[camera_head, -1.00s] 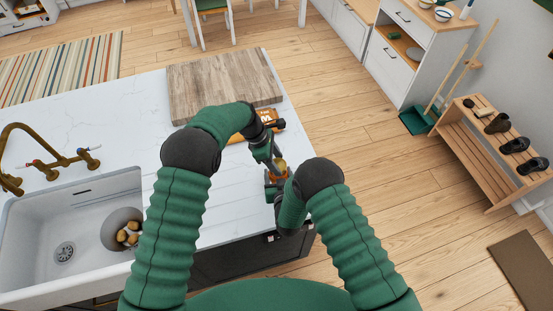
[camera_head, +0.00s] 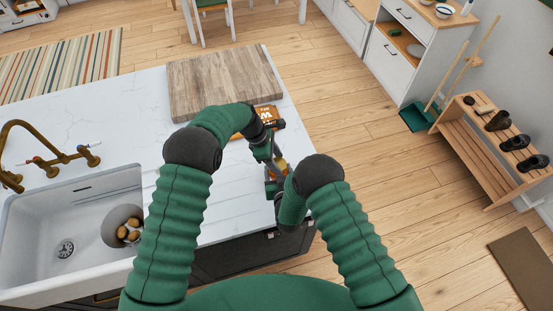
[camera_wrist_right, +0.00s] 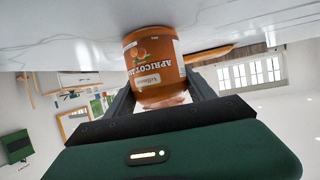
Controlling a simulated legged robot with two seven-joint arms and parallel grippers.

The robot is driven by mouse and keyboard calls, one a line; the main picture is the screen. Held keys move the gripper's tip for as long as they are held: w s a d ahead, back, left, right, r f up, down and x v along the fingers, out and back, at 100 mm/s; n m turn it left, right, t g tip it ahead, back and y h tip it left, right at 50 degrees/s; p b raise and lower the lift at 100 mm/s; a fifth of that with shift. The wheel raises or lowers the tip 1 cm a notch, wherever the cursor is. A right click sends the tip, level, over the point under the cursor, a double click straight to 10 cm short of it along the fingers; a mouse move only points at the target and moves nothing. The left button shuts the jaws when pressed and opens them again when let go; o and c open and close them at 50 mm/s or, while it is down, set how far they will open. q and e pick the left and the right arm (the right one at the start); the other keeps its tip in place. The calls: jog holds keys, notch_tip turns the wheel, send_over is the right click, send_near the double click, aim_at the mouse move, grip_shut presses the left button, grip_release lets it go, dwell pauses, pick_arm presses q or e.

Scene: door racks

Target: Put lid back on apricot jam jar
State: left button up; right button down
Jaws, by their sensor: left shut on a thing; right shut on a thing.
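The apricot jam jar (camera_wrist_right: 152,62), orange with a printed label, shows upside down in the right wrist view, whose picture is inverted. It is between the fingers of my right gripper (camera_wrist_right: 160,95), which is shut on it. In the head view a small orange part of the jar (camera_head: 282,165) shows at the counter's right edge, between my arms. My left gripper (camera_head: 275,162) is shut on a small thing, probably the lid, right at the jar. The lid itself is hidden or too small to make out, so I cannot tell whether it touches the jar.
A wooden board (camera_head: 222,82) lies on the white counter (camera_head: 110,105), with an orange packet (camera_head: 266,114) at its near edge. The sink (camera_head: 75,225) and brass tap (camera_head: 55,162) are at left. A shoe rack (camera_head: 480,145) stands far right. The counter between sink and board is clear.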

pick_arm(q)
jog(key=shift+f, duration=0.25)
jog(key=shift+w+d+m+g, duration=0.15)
jog(key=shift+m+g, duration=0.15)
jog(key=shift+m, duration=0.6)
jog(key=m+g, duration=0.1)
jog(key=m, duration=0.2)
jog(key=shift+w+f+y, duration=0.1)
jog(key=shift+y, duration=0.2)
jog(key=shift+m+g, duration=0.4)
jog(key=shift+m, duration=0.5)
jog(key=o, duration=1.3)
jog(key=shift+c, duration=0.2)
